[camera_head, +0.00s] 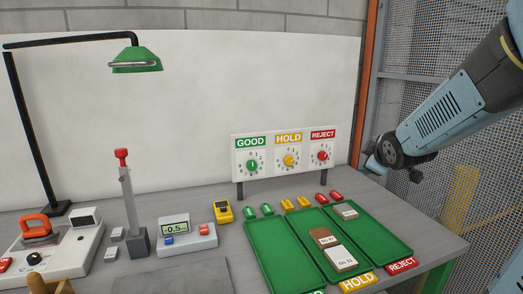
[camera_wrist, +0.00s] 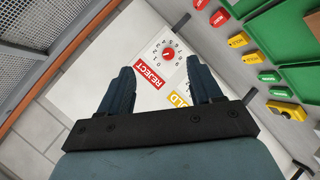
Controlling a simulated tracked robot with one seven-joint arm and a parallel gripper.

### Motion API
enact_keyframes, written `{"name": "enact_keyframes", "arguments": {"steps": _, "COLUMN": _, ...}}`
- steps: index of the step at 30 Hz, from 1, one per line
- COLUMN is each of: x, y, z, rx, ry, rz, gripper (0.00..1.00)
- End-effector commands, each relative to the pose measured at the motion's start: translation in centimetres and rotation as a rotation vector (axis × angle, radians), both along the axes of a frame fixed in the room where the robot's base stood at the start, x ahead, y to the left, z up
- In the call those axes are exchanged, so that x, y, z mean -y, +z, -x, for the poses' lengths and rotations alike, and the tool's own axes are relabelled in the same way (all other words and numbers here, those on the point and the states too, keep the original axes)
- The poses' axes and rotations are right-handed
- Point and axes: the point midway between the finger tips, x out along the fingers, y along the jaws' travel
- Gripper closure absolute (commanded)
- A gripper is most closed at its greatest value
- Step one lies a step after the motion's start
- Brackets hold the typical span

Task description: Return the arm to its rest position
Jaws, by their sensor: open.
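My gripper (camera_wrist: 160,82) is open and empty in the wrist view. Its two dark fingers stand apart, with the white sign panel and its red REJECT label (camera_wrist: 151,73) beyond them. In the head view my arm (camera_head: 440,118) reaches in from the upper right, above the bench's right end. Its lower end is near the orange post, and the gripper fingers cannot be made out there. Another board (camera_head: 346,213) lies in the right tray, above the REJECT label.
The sign panel (camera_head: 262,166) with GOOD, HOLD and REJECT dials stands behind the trays. The left tray (camera_head: 275,262) looks empty. A mesh fence (camera_head: 410,50) and orange post (camera_head: 369,75) are close to my arm. A green lamp (camera_head: 136,62) and several instruments stand at left.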

Motion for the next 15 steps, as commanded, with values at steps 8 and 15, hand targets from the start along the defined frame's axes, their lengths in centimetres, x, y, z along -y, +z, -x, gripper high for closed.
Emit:
{"name": "enact_keyframes", "arguments": {"steps": 8, "x": -1.7, "y": 1.9, "z": 8.1, "rx": -0.154, "ry": -0.254, "rz": -0.307, "gripper": 0.36}}
{"name": "enact_keyframes", "arguments": {"steps": 15, "x": -4.1, "y": 2.4, "z": 16.1, "rx": -0.301, "ry": -0.471, "rz": -0.559, "gripper": 0.36}}
